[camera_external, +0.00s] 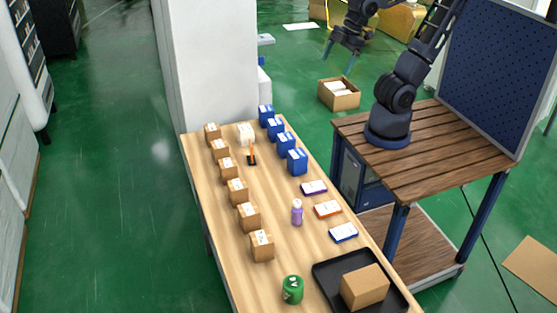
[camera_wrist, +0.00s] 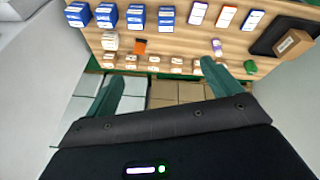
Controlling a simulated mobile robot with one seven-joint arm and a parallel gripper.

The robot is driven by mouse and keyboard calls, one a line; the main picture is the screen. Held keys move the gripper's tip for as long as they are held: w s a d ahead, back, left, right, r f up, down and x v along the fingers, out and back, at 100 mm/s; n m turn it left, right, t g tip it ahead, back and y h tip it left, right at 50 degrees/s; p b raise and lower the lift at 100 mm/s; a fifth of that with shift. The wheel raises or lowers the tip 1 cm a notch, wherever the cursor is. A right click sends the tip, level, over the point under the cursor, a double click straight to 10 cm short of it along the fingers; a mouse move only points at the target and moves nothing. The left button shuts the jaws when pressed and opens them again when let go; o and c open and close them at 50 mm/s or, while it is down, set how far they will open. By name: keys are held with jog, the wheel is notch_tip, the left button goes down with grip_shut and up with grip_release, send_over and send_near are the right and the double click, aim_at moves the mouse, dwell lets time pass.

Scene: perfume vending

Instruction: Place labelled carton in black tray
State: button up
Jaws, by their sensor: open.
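Several small brown cartons with white labels stand in a row along the table's left side; the nearest labelled carton (camera_external: 262,246) is by the front. The black tray (camera_external: 325,274) lies at the table's near right end and holds a larger brown box (camera_external: 365,287); both tray (camera_wrist: 264,46) and box (camera_wrist: 294,43) show at right in the wrist view. My gripper (camera_external: 340,60) is open and empty, high beyond the table's far end, away from all cartons. Its fingers (camera_wrist: 162,72) are spread.
Blue boxes (camera_external: 285,145) stand at the far right of the table, with flat packs (camera_external: 327,209) nearer. An open carton (camera_external: 338,93) sits on the floor.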

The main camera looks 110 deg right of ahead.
jog(key=s+m, duration=0.1)
jog(key=s+d+m, duration=0.1)
jog(key=s, duration=0.1)
jog(key=s+d+f+m, duration=0.1)
jog(key=shift+s, duration=0.3)
